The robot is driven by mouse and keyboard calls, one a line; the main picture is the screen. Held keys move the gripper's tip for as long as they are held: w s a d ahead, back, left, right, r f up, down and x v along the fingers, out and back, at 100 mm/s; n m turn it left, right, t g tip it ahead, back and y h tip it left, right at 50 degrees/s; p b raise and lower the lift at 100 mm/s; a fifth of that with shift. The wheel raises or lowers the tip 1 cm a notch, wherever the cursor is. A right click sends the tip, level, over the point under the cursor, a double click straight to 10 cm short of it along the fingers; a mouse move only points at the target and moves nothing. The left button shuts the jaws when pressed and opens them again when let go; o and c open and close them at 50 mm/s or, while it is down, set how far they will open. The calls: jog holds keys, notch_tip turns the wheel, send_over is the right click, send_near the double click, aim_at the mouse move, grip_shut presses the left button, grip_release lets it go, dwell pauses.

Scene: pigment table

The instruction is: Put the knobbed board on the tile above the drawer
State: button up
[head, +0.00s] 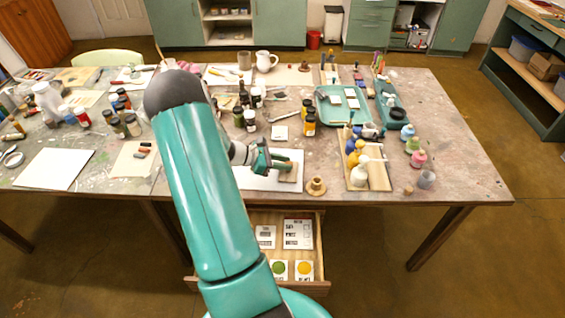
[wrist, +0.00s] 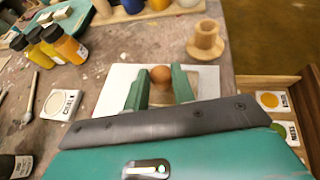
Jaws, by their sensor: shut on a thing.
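My gripper (head: 268,160) is over the table edge above the open drawer (head: 318,246). It is shut on the knobbed board (head: 288,173), a small tan wooden piece. In the wrist view, its round brown knob (wrist: 161,74) shows between the green fingers of my gripper (wrist: 159,82); most of the board is hidden there. A white tile (head: 262,182) lies flat on the table above the drawer, under the gripper and board. It also shows in the wrist view (wrist: 118,88). I cannot tell whether the board touches the tile.
A turned wooden cup-like piece (head: 316,186) stands just right of the tile. A wooden tray (head: 379,177) with paint bottles is further right. The drawer holds several swatch cards (head: 298,233). A small card (head: 279,133) lies behind the tile.

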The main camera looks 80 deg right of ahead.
jog(key=shift+f, duration=0.1)
jog(key=o, duration=1)
jog(key=v, duration=1.2)
